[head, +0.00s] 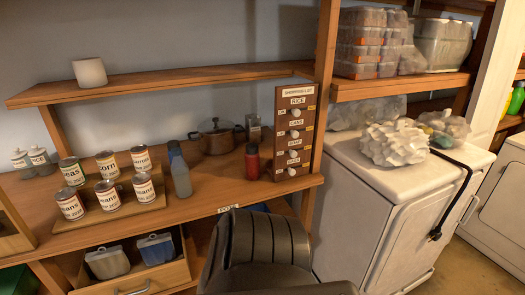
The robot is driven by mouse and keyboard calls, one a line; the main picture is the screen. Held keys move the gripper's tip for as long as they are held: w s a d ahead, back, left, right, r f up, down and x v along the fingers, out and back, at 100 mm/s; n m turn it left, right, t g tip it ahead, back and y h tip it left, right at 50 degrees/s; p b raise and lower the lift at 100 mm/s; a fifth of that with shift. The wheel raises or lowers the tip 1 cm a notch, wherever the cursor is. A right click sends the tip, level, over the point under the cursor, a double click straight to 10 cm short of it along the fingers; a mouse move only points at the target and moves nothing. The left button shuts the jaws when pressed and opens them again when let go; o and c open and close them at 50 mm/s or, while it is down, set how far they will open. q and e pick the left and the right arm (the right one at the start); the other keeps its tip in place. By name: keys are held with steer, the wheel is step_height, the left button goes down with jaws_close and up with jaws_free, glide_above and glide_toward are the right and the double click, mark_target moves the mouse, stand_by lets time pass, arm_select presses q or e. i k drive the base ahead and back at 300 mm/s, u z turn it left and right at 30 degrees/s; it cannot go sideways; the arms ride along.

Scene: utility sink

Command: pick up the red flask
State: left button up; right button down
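The red flask (252,162) stands upright on the wooden counter (215,195), just left of the brown switch board. It has a dark cap, and nothing covers it from this view. Neither of my grippers shows in the head view, and nothing is seen touching the flask.
A dark pot (216,138) stands behind the flask to the left. A blue-grey bottle (181,178) stands farther left, beside several labelled cans (104,199). The brown switch board (295,133) rises close on the right. Counter between bottle and flask is clear. A dark ribbed shape (262,250) fills the lower middle.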

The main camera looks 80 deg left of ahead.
mark_target(252, 155)
steer(key=u, duration=0.7)
steer(key=i, duration=0.95)
steer(key=u, duration=1)
